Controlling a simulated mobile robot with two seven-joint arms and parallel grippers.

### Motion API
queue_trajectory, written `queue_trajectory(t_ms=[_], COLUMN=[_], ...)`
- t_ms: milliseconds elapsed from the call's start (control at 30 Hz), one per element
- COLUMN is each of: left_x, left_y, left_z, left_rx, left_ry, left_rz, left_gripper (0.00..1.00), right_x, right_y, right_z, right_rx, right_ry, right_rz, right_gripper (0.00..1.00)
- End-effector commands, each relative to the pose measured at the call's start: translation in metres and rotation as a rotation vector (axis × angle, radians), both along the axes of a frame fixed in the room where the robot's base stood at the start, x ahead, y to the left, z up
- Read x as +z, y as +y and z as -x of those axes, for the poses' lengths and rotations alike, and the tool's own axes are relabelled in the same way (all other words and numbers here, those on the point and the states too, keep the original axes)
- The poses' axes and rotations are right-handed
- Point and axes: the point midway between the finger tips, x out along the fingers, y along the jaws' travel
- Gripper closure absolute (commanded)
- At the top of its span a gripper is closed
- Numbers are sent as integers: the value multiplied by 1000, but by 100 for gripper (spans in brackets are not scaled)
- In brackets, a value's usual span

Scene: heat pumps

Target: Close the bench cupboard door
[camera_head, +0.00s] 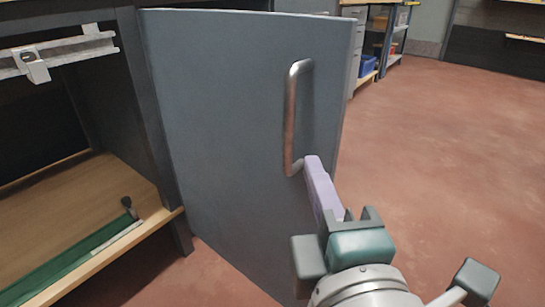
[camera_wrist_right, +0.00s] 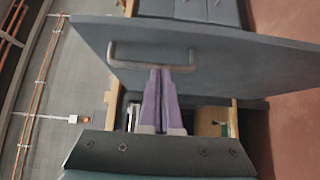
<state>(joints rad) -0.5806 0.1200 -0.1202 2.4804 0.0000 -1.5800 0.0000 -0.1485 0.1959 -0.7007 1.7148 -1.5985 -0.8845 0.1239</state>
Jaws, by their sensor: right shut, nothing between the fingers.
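The cupboard door (camera_head: 225,100) is a flat grey-blue panel standing open, hinged at its left edge on the dark bench frame (camera_head: 147,105). A metal bar handle (camera_head: 291,115) is upright near its free edge; it also shows in the right wrist view (camera_wrist_right: 150,67). My right gripper (camera_head: 313,162) has purple fingers, shut and empty, with tips at the lower end of the handle. In the right wrist view the finger tips (camera_wrist_right: 160,72) overlap the handle; I cannot tell whether they touch it. My left gripper is not in view.
The open cupboard at left has a wooden shelf (camera_head: 95,190) with a green strip (camera_head: 75,262) along its front. A white metal bracket (camera_head: 60,55) hangs above. Red floor (camera_head: 450,150) is clear at right; a shelf rack (camera_head: 385,40) stands behind.

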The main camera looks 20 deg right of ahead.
Motion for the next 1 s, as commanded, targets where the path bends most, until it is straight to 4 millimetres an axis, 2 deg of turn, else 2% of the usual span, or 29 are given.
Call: queue_trajectory(t_ms=[133,300,500,1000], left_x=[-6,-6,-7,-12], left_y=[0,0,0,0], left_z=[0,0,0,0], left_rx=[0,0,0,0], left_ry=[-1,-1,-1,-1], left_rz=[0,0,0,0], left_gripper=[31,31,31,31], right_x=[0,0,-1,-2], right_y=[-6,-26,-37,-44], right_z=[-32,-46,-54,-58], right_rx=[-2,-1,0,11], right_ry=[-4,0,1,0], right_rz=[1,3,2,1], right_gripper=[100,100,100,100])
